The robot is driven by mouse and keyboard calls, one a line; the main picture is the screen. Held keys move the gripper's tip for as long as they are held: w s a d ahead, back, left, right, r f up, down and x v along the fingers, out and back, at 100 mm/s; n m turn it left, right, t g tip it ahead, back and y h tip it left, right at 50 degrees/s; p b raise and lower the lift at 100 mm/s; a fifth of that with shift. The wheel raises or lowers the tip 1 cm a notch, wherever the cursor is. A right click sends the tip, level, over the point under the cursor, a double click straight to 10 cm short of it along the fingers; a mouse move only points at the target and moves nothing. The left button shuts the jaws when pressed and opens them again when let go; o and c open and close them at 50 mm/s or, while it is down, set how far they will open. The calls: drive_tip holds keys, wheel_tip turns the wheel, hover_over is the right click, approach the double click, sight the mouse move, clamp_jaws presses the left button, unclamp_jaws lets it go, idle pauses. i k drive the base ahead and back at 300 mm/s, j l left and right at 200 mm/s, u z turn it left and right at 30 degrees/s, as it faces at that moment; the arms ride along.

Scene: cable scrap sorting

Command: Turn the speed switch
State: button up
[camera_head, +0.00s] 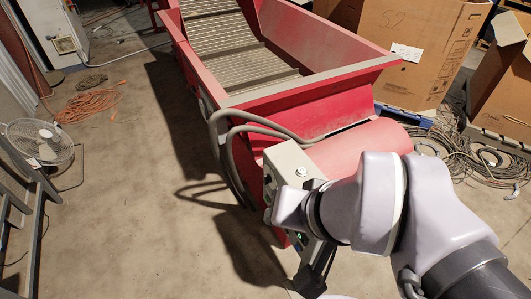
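A grey control box (285,160) is mounted at the near end of the red machine. A small round metal fitting shows on its top. Its front face is seen at a steep angle and is partly covered by my pale arm, with a small green light low down. I cannot make out which control on the face is the speed switch. My wrist is in front of the box. My gripper (314,268) seems to be the dark part below my wrist, close to the lower end of the box. Its fingers cannot be told apart, nor can any contact with a switch.
The red conveyor hopper (310,100) fills the middle, with thick grey hoses (226,150) looping at its left. Cardboard boxes (415,45) and cable coils (488,158) are at the right. A fan (38,142) and orange cable (90,104) are at the left. Concrete floor between is clear.

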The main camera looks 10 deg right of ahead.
sight(267, 179)
drive_tip(key=i+j+z, duration=0.1)
drive_tip(key=i+j, duration=0.25)
drive_tip(key=i+j+z, duration=0.1)
drive_tip(key=i+j, duration=0.25)
drive_tip(key=j, duration=0.15)
